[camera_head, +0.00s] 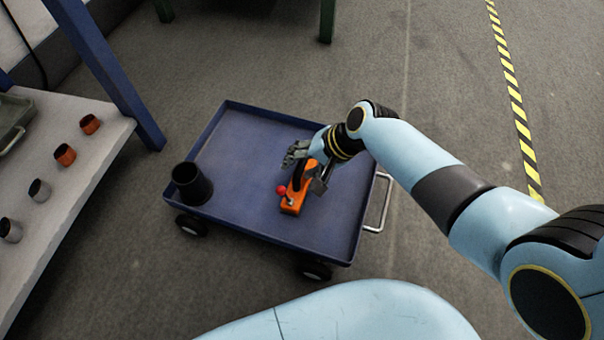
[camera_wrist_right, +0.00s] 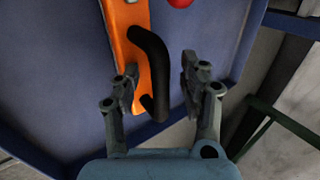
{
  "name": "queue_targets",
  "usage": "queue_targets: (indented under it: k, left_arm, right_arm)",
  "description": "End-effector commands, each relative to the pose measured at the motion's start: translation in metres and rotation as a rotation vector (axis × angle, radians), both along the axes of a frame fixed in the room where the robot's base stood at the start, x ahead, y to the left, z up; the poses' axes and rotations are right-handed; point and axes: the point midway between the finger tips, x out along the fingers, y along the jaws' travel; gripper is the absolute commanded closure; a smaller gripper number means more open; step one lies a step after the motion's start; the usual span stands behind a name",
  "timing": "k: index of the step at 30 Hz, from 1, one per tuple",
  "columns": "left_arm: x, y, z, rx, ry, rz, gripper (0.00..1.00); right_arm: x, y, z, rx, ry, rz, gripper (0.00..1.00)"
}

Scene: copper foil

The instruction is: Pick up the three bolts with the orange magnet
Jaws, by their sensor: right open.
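The orange magnet (camera_head: 293,202) lies on the blue trolley, with a red ball knob (camera_head: 281,189) at its side. In the right wrist view the magnet's orange body (camera_wrist_right: 125,40) carries a bent black handle (camera_wrist_right: 152,60). My right gripper (camera_head: 307,168) is at the magnet's far end. In the right wrist view its open fingers (camera_wrist_right: 160,78) are on either side of the handle, with a gap to the right finger; contact on the left is unclear. I cannot make out any bolts. My left gripper is not in view.
The blue trolley (camera_head: 235,150) has a raised rim and a metal handle (camera_head: 379,205) at right. A black cup (camera_head: 191,184) stands at its left corner. A pale bench (camera_head: 75,175) at left holds several small copper and grey cylinders. The trolley's back left is clear.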

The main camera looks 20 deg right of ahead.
Motion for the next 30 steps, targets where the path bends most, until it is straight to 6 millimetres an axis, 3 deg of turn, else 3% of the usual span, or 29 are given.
queue_targets:
  k: [2,12,30]
  left_arm:
    - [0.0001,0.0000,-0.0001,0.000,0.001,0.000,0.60]
    - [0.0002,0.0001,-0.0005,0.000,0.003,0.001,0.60]
    - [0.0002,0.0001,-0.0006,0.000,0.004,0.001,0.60]
  right_arm:
    - [0.0002,0.0001,0.0002,0.000,0.000,0.000,0.59]
    - [0.0000,0.0000,0.0001,0.000,0.000,0.000,1.00]
    - [0.0018,0.0003,0.0016,0.002,-0.004,0.000,1.00]
